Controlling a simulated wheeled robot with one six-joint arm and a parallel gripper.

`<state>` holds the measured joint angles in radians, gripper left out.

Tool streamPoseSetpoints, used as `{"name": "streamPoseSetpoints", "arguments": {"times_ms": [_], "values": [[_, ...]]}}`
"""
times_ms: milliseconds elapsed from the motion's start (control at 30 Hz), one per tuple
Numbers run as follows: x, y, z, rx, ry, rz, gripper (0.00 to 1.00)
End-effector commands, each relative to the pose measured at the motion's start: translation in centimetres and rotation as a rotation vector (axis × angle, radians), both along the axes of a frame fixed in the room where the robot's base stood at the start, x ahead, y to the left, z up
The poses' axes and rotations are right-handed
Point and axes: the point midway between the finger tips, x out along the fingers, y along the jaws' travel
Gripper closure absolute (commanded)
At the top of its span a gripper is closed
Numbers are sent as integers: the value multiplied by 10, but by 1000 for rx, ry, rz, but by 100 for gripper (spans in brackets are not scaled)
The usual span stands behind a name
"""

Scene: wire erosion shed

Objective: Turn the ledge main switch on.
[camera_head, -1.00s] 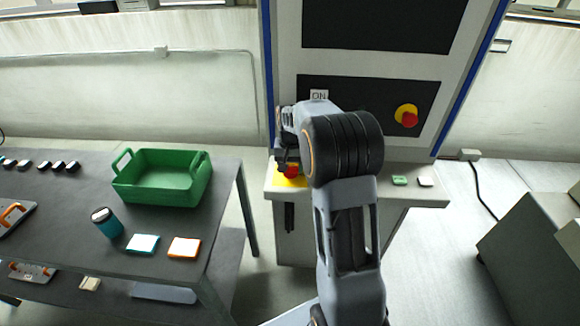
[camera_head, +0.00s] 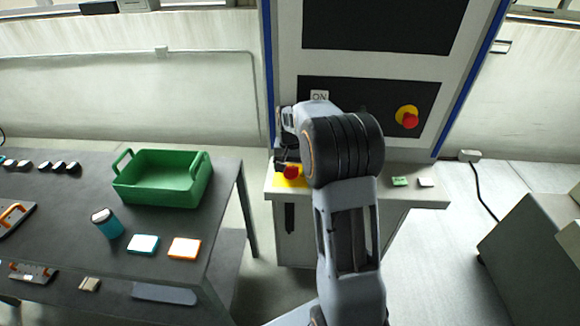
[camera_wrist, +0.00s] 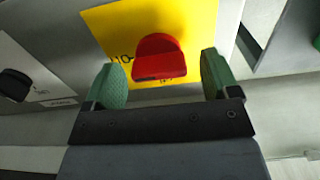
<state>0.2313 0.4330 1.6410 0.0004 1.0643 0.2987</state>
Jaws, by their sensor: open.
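The ledge main switch is a red rotary knob (camera_wrist: 158,58) on a yellow plate (camera_wrist: 105,22), seen in the wrist view. Printed marks show beside the knob, partly hidden. In the head view the red knob (camera_head: 291,172) and the yellow plate (camera_head: 281,182) sit at the left end of the machine's ledge. My gripper (camera_wrist: 165,75) is open, its green-padded fingers on either side of the knob, with a visible gap at the right finger. Whether the left finger touches it I cannot tell. In the head view my arm hides most of the gripper.
A black knob on a white plate (camera_wrist: 45,80) lies left of the switch in the wrist view. A table with a green crate (camera_head: 160,190) stands left.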

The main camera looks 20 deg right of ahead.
Motion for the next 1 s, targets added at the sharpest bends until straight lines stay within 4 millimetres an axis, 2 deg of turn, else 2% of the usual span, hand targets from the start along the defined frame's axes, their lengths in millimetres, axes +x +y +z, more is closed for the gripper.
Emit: {"name": "streamPoseSetpoints", "arguments": {"times_ms": [233,367,800,1000], "values": [[0,0,1,0,2,0,19],[0,0,12,-1,-1,0,19],[1,0,98,-1,-2,0,19],[1,0,125,0,0,0,19]]}}
